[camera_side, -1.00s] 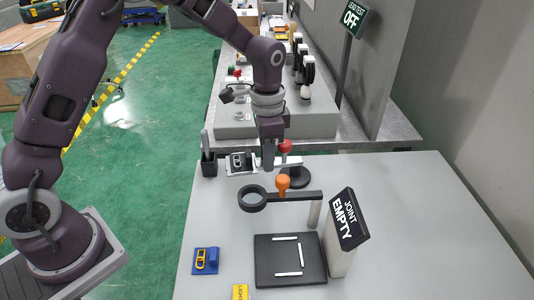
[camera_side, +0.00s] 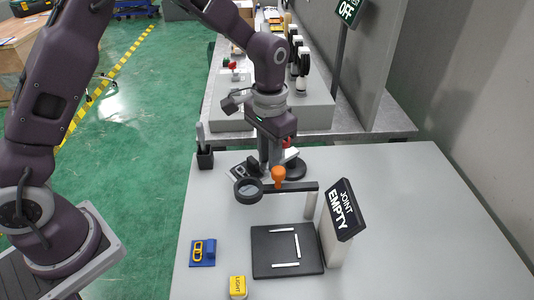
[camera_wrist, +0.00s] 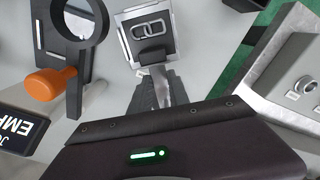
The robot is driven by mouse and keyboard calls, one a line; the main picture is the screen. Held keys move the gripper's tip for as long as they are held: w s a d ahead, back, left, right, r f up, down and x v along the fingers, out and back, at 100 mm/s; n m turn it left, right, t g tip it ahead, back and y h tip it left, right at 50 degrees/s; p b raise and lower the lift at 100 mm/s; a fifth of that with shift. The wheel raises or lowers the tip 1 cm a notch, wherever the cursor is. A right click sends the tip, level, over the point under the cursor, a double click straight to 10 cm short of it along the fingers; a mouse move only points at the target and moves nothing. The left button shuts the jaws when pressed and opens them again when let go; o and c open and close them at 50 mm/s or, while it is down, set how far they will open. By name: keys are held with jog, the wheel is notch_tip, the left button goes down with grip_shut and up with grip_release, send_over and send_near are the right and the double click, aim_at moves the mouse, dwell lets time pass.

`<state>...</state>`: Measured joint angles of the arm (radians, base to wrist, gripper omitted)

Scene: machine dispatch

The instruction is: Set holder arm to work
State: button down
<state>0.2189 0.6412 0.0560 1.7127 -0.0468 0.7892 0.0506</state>
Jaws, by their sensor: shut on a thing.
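The holder arm is a pale bar (camera_side: 290,154) on a round black base (camera_side: 295,170), with a red knob (camera_side: 287,143) mostly hidden behind my gripper. Its free end carries a plate with a link emblem (camera_wrist: 150,32), partly hidden in the side view (camera_side: 238,171). My gripper (camera_side: 270,165) points down and is shut on the bar; the wrist view shows the fingers (camera_wrist: 158,92) around the bar just behind the plate. A black pad with white strips (camera_side: 287,250) lies nearer the camera, beside a sign reading JOINT EMPTY (camera_side: 342,210).
A magnifier ring (camera_side: 248,190) on a dark arm with an orange knob (camera_side: 278,174) stands close in front of my gripper. A blue block (camera_side: 202,252) and a yellow LIGHT button (camera_side: 238,287) are at the front left. A black cup (camera_side: 205,158) stands behind left. The table's right side is clear.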

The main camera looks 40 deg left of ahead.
jog(key=shift+d+n, duration=0.3)
jog(key=shift+n, duration=0.1)
jog(key=shift+d+n, duration=0.2)
jog(key=shift+n, duration=0.1)
jog(key=c, duration=1.2)
grip_release()
jog(key=shift+c, duration=0.2)
notch_tip(320, 180, up, 7)
jog(key=shift+r, duration=0.1)
jog(key=shift+s+a, duration=0.1)
